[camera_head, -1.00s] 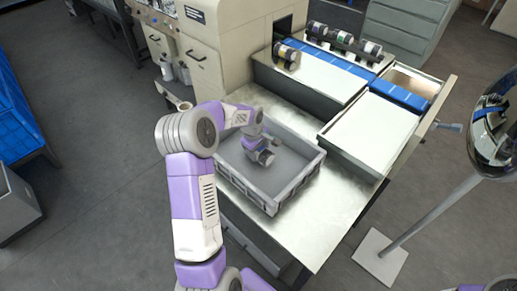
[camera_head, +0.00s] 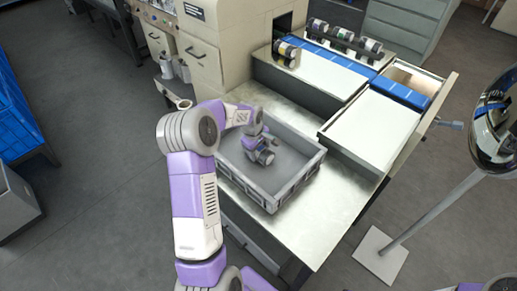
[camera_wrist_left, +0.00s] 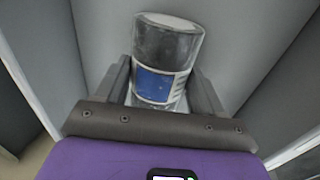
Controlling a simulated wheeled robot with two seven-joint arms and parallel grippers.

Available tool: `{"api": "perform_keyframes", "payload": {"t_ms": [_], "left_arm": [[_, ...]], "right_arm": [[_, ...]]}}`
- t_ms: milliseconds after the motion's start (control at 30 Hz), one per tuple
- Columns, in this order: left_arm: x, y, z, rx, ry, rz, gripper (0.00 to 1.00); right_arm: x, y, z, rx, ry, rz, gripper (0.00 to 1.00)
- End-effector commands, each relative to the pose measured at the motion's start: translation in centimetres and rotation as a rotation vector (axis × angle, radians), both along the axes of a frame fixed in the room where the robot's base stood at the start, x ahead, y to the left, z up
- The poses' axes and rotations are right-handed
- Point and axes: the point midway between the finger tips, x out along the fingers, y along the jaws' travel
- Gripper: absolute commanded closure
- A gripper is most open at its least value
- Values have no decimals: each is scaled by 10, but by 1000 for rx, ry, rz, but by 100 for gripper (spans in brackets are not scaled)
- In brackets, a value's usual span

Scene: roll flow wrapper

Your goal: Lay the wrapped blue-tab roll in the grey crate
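The roll, with a blue label and a clear, greyish wrapped end, lies low inside the grey crate (camera_head: 290,192); it shows in the head view (camera_head: 264,157) and in the left wrist view (camera_wrist_left: 160,75). My left gripper (camera_wrist_left: 162,88) reaches down into the crate. Its two fingers are apart on either side of the roll, which sits slightly tilted between them. The fingers hide part of the roll in the head view. My right gripper is not in view.
The crate stands on a metal table (camera_head: 335,210). A round mirror (camera_head: 495,125) stands at the far right.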

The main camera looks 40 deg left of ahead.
Motion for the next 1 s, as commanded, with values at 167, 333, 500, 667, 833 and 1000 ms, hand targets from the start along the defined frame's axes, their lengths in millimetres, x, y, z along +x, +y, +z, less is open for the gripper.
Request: {"api": "perform_keyframes", "payload": {"t_ms": [167,333,500,667,833,1000], "left_arm": [[0,0,1,0,0,0,7],[0,0,0,0,0,0,7],[-1,0,4,-1,2,1,7],[0,0,25,0,0,2,7],[0,0,56,0,0,0,7],[0,0,85,1,-1,0,7]], "right_arm": [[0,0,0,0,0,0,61],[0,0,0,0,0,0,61],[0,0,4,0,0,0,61],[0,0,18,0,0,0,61],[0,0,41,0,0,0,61],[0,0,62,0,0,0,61]]}}
